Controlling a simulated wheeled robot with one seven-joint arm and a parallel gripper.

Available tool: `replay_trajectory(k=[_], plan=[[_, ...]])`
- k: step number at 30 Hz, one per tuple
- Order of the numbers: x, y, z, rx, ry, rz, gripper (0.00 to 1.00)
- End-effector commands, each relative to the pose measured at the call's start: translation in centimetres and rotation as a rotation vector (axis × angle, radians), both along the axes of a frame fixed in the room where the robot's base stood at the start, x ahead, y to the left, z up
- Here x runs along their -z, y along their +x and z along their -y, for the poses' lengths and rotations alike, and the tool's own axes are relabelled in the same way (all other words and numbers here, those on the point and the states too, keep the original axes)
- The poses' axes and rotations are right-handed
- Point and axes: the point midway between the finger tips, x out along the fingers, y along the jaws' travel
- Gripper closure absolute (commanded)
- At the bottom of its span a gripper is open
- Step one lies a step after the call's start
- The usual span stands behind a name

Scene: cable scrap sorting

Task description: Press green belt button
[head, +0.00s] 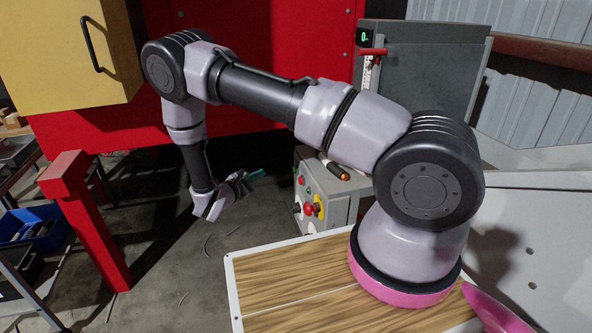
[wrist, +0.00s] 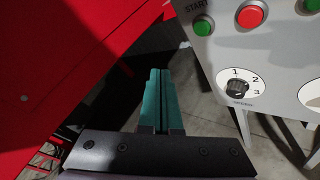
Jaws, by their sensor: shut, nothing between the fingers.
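In the wrist view, a grey control panel (wrist: 283,50) fills the upper right. A green button (wrist: 203,26) sits under a "START" label at its left. A red button (wrist: 251,15) is beside it, and a second green button (wrist: 311,5) is cut off at the top right edge. No label naming the belt is readable. My gripper (wrist: 158,74) has its teal fingers together and empty. The fingertips are left of and below the START button in the picture, apart from it. In the head view my gripper (head: 257,174) is left of the control box (head: 337,203).
Below the buttons is a dial (wrist: 237,89) marked 1, 2, 3. A red wall or housing (wrist: 55,60) fills the left of the wrist view. In the head view, a red post (head: 88,220) and blue bin (head: 32,226) stand left. A dark-and-orange object (head: 335,170) lies atop the box.

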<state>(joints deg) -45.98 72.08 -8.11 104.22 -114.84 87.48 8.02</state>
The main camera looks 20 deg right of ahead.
Motion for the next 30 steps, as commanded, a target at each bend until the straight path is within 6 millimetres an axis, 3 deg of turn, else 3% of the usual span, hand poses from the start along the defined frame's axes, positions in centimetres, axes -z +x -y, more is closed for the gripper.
replay_trajectory(k=[4,17,30], plan=[[0.8,0.0,-0.4,-0.027,-0.015,-0.003,1.0],[0.8,0.0,0.1,-0.026,-0.015,-0.004,1.0],[0.8,0.0,5.8,-0.024,-0.016,-0.005,1.0]])
